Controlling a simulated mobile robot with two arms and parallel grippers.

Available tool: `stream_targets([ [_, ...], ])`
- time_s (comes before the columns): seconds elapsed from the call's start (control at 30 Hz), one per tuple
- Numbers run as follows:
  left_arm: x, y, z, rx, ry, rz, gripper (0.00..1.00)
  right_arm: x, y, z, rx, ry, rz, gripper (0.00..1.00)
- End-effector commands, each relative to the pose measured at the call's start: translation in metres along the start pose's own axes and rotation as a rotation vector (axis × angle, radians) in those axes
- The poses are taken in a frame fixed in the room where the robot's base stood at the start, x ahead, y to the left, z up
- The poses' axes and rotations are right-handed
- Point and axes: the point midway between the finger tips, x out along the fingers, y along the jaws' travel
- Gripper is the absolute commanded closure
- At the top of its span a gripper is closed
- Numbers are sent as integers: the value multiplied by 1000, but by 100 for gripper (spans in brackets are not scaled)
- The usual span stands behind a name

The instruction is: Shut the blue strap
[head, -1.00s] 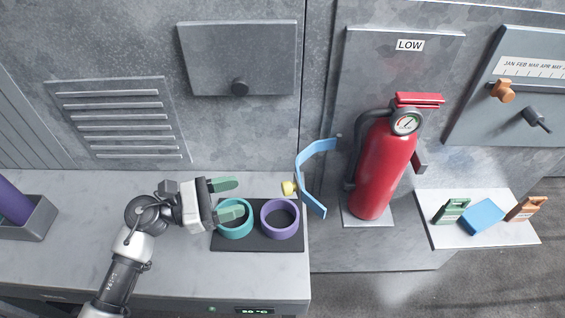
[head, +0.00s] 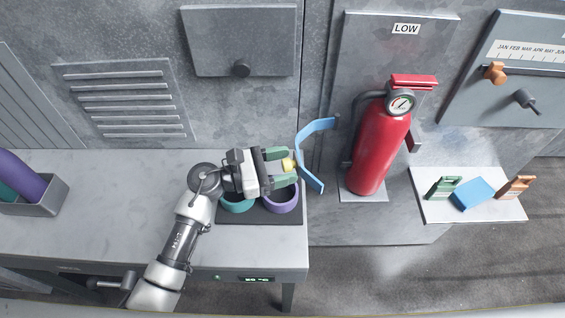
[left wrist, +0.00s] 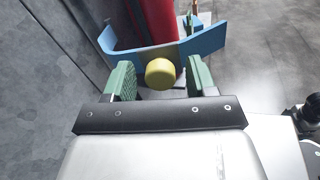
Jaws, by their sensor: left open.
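The blue strap (head: 311,160) is a curved band standing out from the wall panel, left of the red fire extinguisher (head: 379,150) and apart from its body. A yellow knob (head: 288,165) sits on the strap's outer side. My left gripper (head: 287,165) is open, its green fingers on either side of the knob. In the left wrist view the yellow knob (left wrist: 160,72) lies between and just ahead of the fingertips, with the blue strap (left wrist: 205,42) behind it. Contact between fingers and knob cannot be told. My right gripper is not in view.
A teal ring (head: 238,204) and a purple ring (head: 281,201) stand on a dark mat below my left gripper. A white shelf (head: 430,208) at the right holds a blue block and two tags. A grey box (head: 45,198) stands at the left of the counter.

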Motion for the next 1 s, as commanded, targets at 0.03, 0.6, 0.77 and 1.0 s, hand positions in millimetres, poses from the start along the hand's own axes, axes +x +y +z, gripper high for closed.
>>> stream_targets([
  [0.03,0,0,0,0,0,0,43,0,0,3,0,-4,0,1],
  [0.6,0,0,0,-1,-1,1,100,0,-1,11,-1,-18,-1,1],
  [0.77,0,-2,0,-3,2,17,100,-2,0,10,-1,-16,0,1],
  [1.0,8,-10,3,-6,16,112,100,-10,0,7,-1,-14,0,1],
])
